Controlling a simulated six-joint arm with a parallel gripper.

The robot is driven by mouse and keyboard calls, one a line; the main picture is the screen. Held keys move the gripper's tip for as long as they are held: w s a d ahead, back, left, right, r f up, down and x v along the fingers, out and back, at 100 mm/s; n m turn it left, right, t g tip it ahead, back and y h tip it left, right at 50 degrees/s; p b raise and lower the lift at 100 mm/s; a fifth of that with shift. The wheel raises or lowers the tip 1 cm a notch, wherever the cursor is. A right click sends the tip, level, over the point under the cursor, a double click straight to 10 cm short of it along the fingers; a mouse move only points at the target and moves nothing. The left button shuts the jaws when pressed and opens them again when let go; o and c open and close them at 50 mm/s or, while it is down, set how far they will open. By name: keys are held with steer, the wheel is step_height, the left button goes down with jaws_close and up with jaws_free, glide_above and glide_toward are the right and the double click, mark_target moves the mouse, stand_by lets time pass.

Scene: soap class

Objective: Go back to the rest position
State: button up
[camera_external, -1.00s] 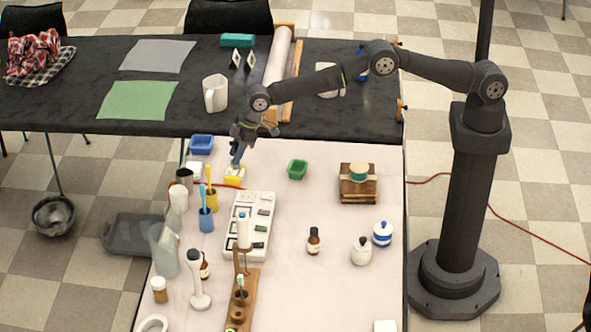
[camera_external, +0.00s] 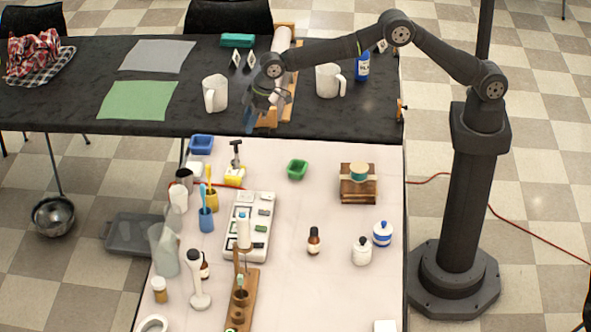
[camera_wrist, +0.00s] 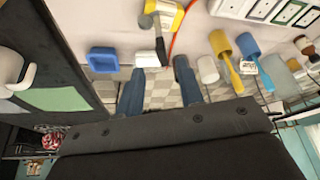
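My gripper (camera_external: 254,122) is raised above the near edge of the dark table, at the far end of the pale table. In the wrist view its two blue fingers (camera_wrist: 166,64) stand apart with nothing between them.
White mugs (camera_external: 214,92) (camera_external: 328,80), a blue bottle (camera_external: 362,66) and a wooden roll stand (camera_external: 283,60) are on the dark table near my arm.

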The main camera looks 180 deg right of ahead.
mark_target(239, 141)
stand_by(0.3)
steer(key=x, duration=1.2)
steer(key=shift+f, duration=0.15)
steer(key=shift+r, duration=1.2)
steer(key=shift+f, duration=0.1)
